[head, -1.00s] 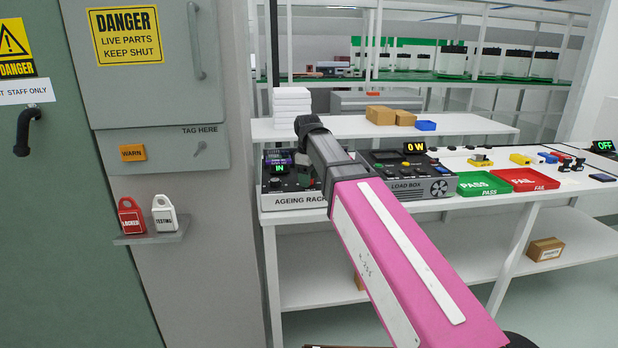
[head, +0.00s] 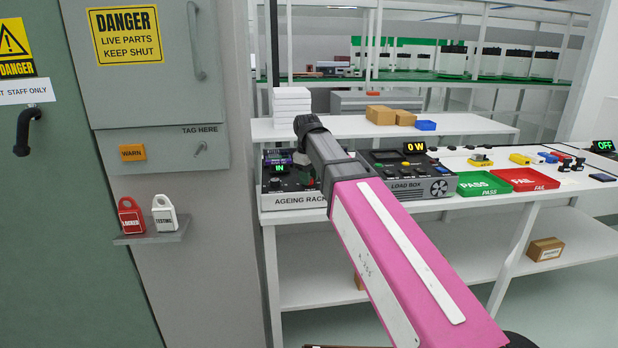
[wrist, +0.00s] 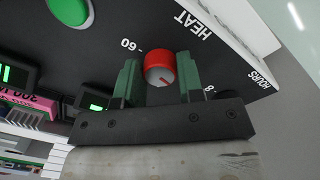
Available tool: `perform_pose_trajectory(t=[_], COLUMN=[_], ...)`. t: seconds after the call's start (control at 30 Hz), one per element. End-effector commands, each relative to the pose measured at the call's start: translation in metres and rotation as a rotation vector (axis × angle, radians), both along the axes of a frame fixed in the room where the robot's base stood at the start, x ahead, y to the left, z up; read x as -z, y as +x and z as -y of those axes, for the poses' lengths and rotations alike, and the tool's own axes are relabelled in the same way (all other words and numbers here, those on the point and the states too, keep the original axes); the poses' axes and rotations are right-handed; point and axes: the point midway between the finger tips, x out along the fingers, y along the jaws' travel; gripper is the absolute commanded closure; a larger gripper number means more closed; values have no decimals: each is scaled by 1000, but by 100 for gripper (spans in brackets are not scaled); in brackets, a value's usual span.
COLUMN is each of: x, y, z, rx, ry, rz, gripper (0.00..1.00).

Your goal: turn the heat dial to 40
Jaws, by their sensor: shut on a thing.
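The heat dial (wrist: 159,70) shows in the wrist view as a red knob with a grey face and a red pointer mark. It sits on a dark panel beside the printed word HEAT (wrist: 193,25), with "60" at its left and a partly hidden number at its right. My gripper (wrist: 159,82) has its two green fingers on either side of the knob and is shut on it. The exact reading is too small to tell. In the head view the ageing rack (head: 293,199) stands on the bench, and my arm hides its dial.
A green button (wrist: 70,10) and small lit displays are on the same panel. The load box (head: 410,188) stands right of the rack, with a green PASS tray (head: 484,193) and a red FAIL tray (head: 527,188) beyond it. A grey cabinet is on the left.

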Motion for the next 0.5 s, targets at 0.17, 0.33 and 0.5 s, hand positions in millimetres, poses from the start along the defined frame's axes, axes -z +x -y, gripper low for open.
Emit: perform_pose_trajectory(t=[0.17, 0.33, 0.5], x=[0, 0, 0], y=[0, 0, 0], z=[-1, -1, -2], rx=[162, 325, 480], ry=[0, 0, -1], rz=[1, 1, 1], gripper=[89, 89, 89])
